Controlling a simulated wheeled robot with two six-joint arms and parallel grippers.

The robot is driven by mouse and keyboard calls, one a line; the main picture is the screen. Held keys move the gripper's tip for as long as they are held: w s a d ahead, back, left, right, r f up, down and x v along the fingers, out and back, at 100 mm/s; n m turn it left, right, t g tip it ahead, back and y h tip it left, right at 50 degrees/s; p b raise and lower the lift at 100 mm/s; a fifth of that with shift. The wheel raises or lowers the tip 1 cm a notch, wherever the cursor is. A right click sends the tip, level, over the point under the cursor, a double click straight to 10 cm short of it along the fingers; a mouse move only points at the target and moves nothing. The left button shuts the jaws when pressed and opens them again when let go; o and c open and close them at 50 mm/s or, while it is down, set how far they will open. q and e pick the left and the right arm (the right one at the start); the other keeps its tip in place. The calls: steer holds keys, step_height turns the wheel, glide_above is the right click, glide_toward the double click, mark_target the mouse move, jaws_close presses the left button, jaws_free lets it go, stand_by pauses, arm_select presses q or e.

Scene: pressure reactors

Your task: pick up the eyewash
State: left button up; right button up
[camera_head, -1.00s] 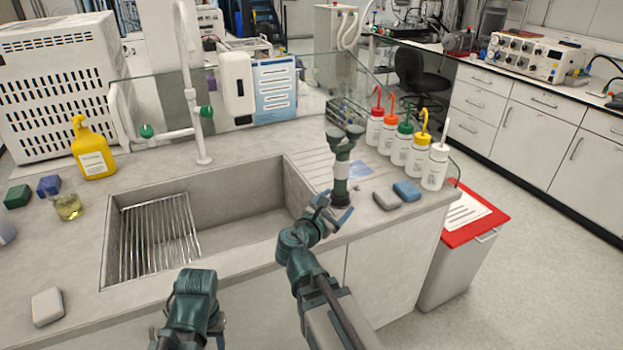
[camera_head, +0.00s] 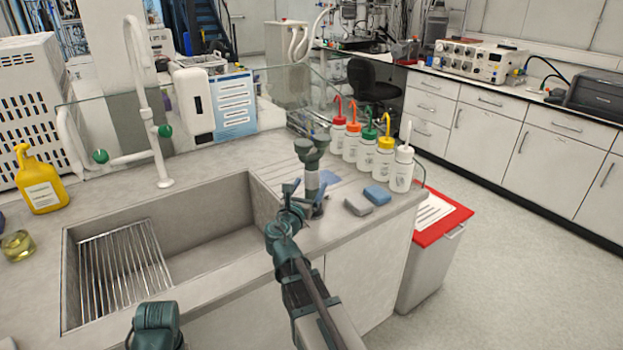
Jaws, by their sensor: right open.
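The eyewash (camera_head: 312,152) stands upright on the counter right of the sink, with a dark green twin-headed top and a pale band on its stem. My right gripper (camera_head: 305,196) is open at the near side of its lower stem, with its fingers close around that height. I cannot tell whether they touch it. The gripper partly hides the base of the eyewash. Part of my left arm shows at the bottom edge, and its fingers are out of the picture.
A grey sponge (camera_head: 358,205) and a blue sponge (camera_head: 377,195) lie just right of the eyewash. Several wash bottles (camera_head: 384,160) stand behind them. The sink (camera_head: 215,240) with a wire rack (camera_head: 125,270) opens to the left. A glass screen (camera_head: 275,97) runs behind.

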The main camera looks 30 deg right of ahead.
mark_target(315, 177)
steer(key=shift+x, duration=2.95)
steer(key=shift+a, duration=0.1)
steer(key=c, duration=1.2)
